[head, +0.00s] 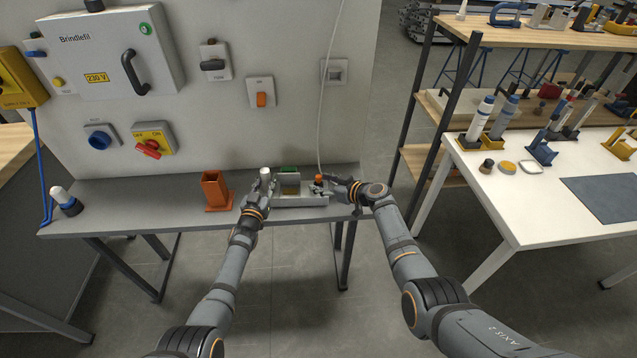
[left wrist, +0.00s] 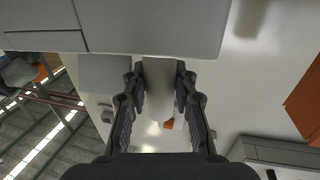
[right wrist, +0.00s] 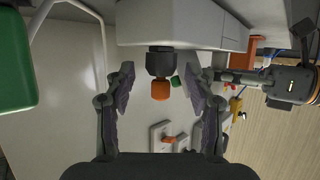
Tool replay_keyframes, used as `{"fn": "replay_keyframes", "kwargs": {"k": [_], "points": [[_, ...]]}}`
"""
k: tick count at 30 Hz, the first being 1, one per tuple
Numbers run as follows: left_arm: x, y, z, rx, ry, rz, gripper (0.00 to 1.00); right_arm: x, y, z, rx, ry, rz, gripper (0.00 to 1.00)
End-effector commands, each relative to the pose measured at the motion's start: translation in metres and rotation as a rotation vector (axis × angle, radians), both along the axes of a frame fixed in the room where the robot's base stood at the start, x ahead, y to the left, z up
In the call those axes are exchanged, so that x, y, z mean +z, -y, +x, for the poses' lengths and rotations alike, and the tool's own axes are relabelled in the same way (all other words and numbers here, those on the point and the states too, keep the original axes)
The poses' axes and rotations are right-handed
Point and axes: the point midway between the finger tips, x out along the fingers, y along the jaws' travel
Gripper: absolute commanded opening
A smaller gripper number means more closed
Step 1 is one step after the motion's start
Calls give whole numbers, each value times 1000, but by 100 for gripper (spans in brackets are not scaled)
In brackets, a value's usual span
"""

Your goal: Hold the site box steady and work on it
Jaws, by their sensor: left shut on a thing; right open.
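The box fills the top of the left wrist view (left wrist: 150,25). My right gripper (head: 326,182) is open at the right end. An orange knob (right wrist: 160,90) on a black collar sticks out from the box between its spread fingers, with gaps on both sides. The knob also shows in the head view (head: 318,177).
An orange holder (head: 216,190) stands on the bench left of the box. A thin cable (head: 320,120) hangs behind the box. The wall carries switches and a cabinet (head: 105,55). A white table (head: 550,210) is at right.

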Motion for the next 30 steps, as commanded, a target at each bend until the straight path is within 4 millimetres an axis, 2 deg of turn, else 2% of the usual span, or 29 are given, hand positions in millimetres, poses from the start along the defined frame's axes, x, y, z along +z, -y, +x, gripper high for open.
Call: {"fn": "replay_keyframes", "kwargs": {"k": [6, 18, 30], "points": [[2, 0, 1, -1, 5, -3, 0, -5, -11, 10, 1, -1, 1, 55], [2, 0, 1, -1, 5, -3, 0, -8, -13, 12, -1, -2, -2, 53], [2, 0, 1, -1, 5, -3, 0, -8, -13, 12, -1, -2, -2, 0]]}}
